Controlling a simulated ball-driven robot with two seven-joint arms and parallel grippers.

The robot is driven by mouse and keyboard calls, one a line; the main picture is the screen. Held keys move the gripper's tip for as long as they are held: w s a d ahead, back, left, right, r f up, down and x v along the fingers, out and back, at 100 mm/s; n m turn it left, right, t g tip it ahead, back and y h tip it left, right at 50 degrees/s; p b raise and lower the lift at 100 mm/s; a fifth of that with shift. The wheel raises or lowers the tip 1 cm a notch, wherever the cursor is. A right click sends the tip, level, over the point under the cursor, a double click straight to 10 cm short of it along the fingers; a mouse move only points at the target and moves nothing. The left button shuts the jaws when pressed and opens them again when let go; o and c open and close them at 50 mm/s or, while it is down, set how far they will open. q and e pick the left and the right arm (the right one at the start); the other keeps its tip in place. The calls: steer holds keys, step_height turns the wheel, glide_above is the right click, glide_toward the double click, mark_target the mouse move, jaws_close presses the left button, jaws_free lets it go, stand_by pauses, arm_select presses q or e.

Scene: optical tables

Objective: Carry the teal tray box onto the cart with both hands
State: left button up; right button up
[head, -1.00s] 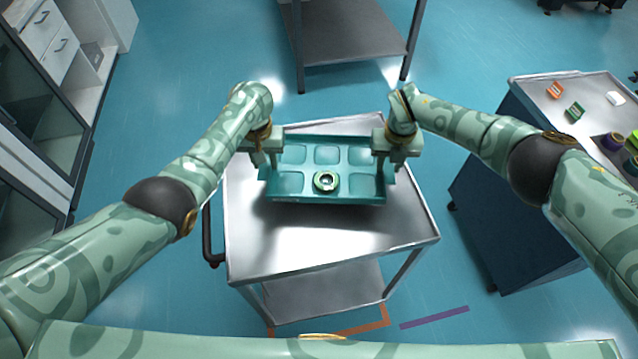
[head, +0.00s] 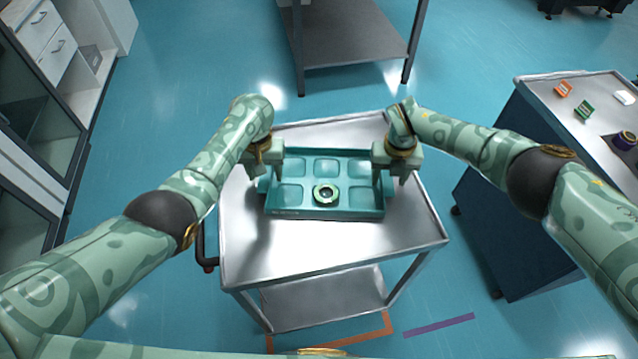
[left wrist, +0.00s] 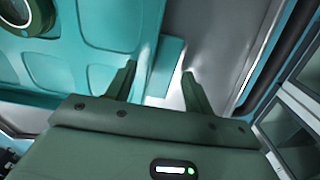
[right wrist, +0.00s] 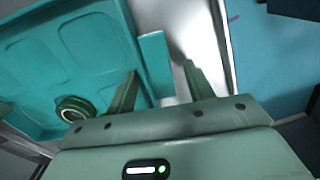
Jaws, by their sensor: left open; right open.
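The teal tray box (head: 325,212) rests on the top of the metal cart (head: 330,245), towards its back half. It has several shallow compartments, and a round green-rimmed piece with a dark centre (head: 326,193) sits in its front middle. My left gripper (head: 265,176) is open at the tray's left end; in the left wrist view a teal handle tab (left wrist: 167,62) shows beyond and between its fingers. My right gripper (head: 397,176) is open at the right end, with the other handle tab (right wrist: 155,62) similarly placed in the right wrist view. Contact with the tabs is unclear.
A blue cabinet bench (head: 515,215) with small coloured items stands to the right. A grey shelf table (head: 350,50) is behind the cart, and glass-front cabinets (head: 45,110) stand to the left. The cart's top is bare in front of the tray.

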steer(key=shift+r, duration=0.15)
arm_select(q)
step_height(320, 180, up, 12)
steer(key=shift+f, duration=0.25)
arm_select(e)
step_height(320, 180, up, 12)
arm_select(q)
steer(key=shift+s, duration=0.1)
arm_select(e)
steer(key=shift+f, duration=0.25)
